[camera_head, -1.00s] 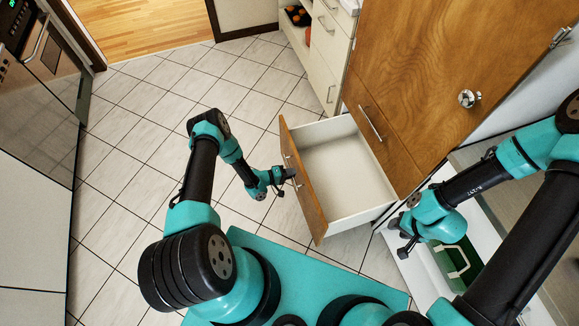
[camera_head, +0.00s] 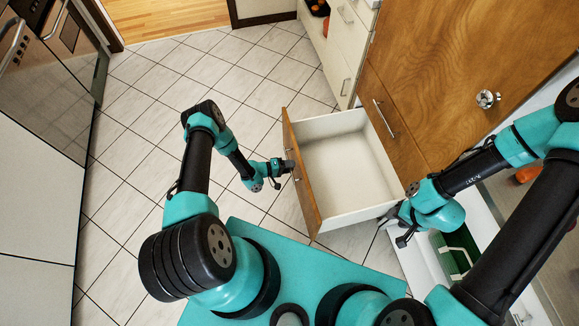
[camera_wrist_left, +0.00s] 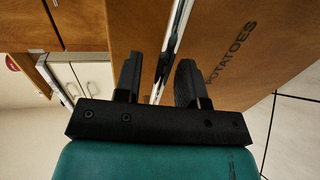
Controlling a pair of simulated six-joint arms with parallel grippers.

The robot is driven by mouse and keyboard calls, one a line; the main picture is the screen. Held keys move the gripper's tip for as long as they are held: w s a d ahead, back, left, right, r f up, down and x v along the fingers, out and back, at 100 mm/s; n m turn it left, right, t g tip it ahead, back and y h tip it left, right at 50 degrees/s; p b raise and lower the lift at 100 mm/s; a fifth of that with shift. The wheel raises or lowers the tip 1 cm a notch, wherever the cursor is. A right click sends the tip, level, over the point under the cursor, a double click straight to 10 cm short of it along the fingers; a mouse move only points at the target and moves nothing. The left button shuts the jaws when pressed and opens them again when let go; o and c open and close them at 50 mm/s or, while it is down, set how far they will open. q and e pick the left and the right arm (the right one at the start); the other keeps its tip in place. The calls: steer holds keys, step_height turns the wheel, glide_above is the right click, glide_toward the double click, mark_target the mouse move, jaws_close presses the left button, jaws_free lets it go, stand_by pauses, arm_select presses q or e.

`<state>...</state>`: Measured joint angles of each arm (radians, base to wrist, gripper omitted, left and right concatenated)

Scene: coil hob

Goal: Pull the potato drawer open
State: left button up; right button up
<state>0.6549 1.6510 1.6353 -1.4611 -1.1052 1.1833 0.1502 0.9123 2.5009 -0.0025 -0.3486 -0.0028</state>
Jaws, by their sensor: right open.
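The potato drawer (camera_head: 350,180) stands well out of the wooden cabinet, with its pale, bare interior showing in the head view. Its wooden front (camera_head: 302,182) faces left. In the left wrist view the front (camera_wrist_left: 235,30) carries the word POTATOES and a shiny bar handle (camera_wrist_left: 176,40). My left gripper (camera_head: 286,167) is at the front's outer side. In the left wrist view its two fingers (camera_wrist_left: 160,82) straddle the handle, with visible gaps beside the bar. My right gripper (camera_head: 403,238) is open and empty near the drawer's near right corner.
The cabinet's wooden door (camera_head: 465,70) with a round knob stands right of the drawer. White drawers (camera_head: 345,50) stand behind it. A green container (camera_head: 456,252) sits at the lower right. The tiled floor (camera_head: 150,120) left of the drawer is clear.

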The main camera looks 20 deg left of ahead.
arm_select(q)
steer(key=v, duration=1.7)
steer(key=shift+s, duration=0.2)
steer(key=shift+w+a+r, duration=0.1)
steer(key=shift+r, duration=0.05)
steer(key=w+d+r+m+g+y, duration=0.25)
steer(key=w+d+r+y, duration=0.3)
steer(key=r, duration=0.35)
steer(key=s+d+r+m+g+y, duration=0.2)
steer(key=s+d+r+g, duration=0.3)
steer(key=s+r, duration=0.8)
steer(key=shift+d+r+m+g+y, duration=0.4)
steer(key=shift+d+y, duration=0.45)
steer(key=shift+d, duration=0.3)
